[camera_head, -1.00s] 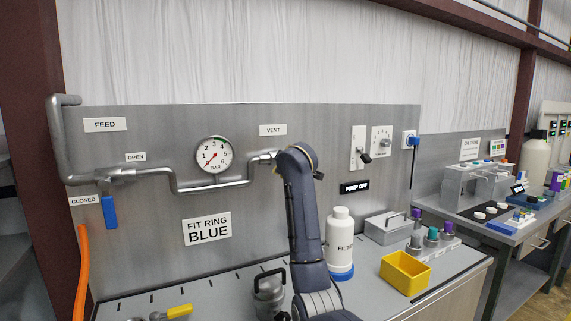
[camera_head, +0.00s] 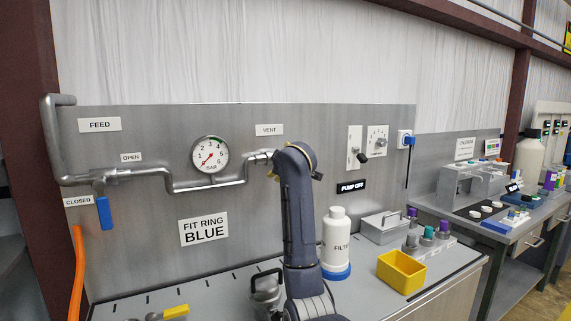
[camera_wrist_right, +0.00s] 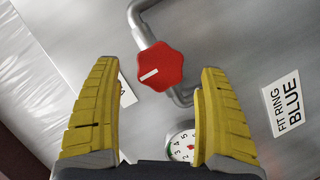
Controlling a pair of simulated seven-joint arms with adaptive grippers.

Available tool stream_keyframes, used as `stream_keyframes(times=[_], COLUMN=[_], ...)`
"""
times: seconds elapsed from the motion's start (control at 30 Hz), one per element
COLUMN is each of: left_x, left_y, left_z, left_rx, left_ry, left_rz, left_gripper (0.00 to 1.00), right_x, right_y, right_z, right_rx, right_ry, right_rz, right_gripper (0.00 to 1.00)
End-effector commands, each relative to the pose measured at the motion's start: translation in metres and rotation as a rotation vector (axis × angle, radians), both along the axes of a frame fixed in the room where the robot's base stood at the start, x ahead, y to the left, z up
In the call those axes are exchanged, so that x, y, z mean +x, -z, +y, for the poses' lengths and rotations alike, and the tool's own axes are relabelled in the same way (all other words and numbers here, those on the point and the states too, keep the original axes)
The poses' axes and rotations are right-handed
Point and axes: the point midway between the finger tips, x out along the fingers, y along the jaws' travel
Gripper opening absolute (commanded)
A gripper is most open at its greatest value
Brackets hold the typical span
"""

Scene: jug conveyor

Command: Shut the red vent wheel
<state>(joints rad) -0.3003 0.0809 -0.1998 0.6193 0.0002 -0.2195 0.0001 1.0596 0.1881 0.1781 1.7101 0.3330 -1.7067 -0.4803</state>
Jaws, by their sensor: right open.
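The red vent wheel (camera_wrist_right: 160,67) shows in the right wrist view, lobed, with a white line on its face. It sits on the grey pipe (camera_wrist_right: 142,35). My right gripper (camera_wrist_right: 157,75) is open, one yellow finger on each side of the wheel in the picture, with gaps to both. I cannot tell how far the wheel is beyond the fingertips. In the head view my right arm (camera_head: 298,205) covers the wheel below the VENT label (camera_head: 269,130). My left gripper is not in view.
The pressure gauge (camera_head: 210,154) is on the pipe left of my arm. A blue feed lever (camera_head: 104,212) hangs down near CLOSED. A white filter bottle (camera_head: 336,240), a grey jug (camera_head: 266,290) and a yellow bin (camera_head: 401,271) stand on the bench.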

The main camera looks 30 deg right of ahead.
Motion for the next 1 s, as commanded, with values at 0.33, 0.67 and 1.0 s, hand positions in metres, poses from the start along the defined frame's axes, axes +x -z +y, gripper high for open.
stream_keyframes(times=[0.33,0.67,1.0], left_x=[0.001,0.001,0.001], left_y=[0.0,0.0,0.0], left_z=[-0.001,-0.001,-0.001], left_rx=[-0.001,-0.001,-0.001], left_ry=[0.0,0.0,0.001], left_rz=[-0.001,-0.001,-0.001], left_gripper=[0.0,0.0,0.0], right_x=[-0.053,-0.078,-0.08], right_y=[-0.013,-0.019,-0.019], right_z=[0.025,0.036,0.036], right_rx=[0.001,0.001,0.001], right_ry=[-0.001,-0.001,0.0], right_rz=[-0.003,-0.001,0.001], right_gripper=[0.77,0.77,0.77])
